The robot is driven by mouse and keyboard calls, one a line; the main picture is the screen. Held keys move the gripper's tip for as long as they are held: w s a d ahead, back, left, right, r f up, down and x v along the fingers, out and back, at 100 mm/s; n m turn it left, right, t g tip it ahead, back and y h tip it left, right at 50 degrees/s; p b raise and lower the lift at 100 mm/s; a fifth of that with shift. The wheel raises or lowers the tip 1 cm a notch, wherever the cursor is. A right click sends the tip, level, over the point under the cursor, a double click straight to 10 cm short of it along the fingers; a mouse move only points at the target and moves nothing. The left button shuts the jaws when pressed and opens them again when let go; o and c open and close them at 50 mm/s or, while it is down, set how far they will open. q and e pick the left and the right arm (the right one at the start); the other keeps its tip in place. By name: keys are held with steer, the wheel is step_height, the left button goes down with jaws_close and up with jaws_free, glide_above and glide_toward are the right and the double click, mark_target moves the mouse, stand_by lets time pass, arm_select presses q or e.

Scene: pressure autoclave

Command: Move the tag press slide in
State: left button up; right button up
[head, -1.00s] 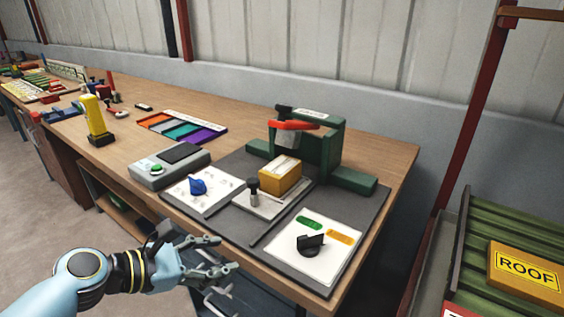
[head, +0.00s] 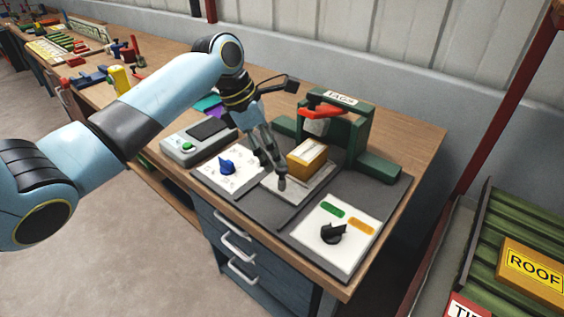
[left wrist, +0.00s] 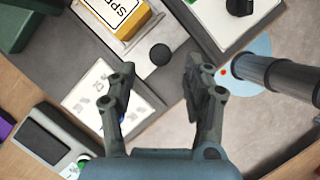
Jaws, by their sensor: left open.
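The green tag press (head: 350,140) has a red handle (head: 322,110) and stands at the back of the grey mat. Its pale slide plate (head: 311,182) reaches out at the front, with a yellow block (head: 305,158) on it. In the left wrist view, the slide's round black knob (left wrist: 160,54) shows just beyond and between the fingertips of my open left gripper (left wrist: 160,80). My right gripper is not in view.
A white panel with a blue knob (head: 227,167) lies left of the slide. A white panel with a black knob (head: 333,232) lies to its right. A grey box with a green button (head: 188,146) stands farther left. The wooden bench edge runs along the front.

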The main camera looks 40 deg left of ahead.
arm_select(q)
steer(key=shift+x, duration=2.25)
jaws_close()
